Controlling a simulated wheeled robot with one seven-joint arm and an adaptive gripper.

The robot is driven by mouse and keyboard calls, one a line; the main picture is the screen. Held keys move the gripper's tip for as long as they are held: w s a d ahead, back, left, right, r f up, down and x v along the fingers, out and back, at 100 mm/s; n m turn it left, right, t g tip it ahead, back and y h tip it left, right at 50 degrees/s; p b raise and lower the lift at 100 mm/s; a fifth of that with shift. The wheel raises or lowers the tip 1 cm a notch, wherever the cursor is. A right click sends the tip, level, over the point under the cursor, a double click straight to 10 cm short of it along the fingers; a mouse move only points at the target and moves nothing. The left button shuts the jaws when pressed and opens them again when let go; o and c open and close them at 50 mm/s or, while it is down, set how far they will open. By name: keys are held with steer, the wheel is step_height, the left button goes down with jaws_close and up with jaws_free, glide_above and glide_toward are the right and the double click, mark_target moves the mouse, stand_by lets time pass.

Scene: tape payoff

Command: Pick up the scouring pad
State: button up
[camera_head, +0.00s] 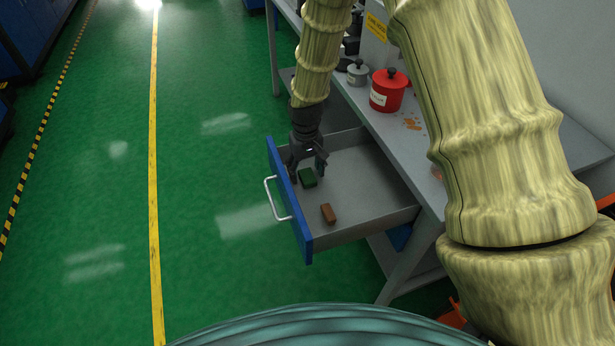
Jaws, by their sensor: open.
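The open drawer (357,185) has a grey inside and a blue front. A small dark green block-like pad (307,178), which looks like the scouring pad, lies on the drawer floor near the blue front. My gripper (307,171) points down into the drawer, right over the green pad, with its fingers apart. One finger is at the left of the pad and one at its right. I cannot tell whether the fingers touch it. A brown block (328,214) lies in the drawer nearer to me, apart from the gripper.
The drawer's blue front (290,205) with its white handle (277,199) stands out over the green floor. A red lidded pot (388,91) and a small grey pot (357,73) stand on the grey bench above. The right part of the drawer floor is clear.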

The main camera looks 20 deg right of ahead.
mark_target(306, 172)
steer(key=shift+f, duration=0.25)
steer(key=c, duration=0.8)
steer(key=shift+r, duration=0.1)
steer(key=shift+c, duration=0.2)
step_height(306, 172, up, 10)
steer(key=shift+b, duration=0.35)
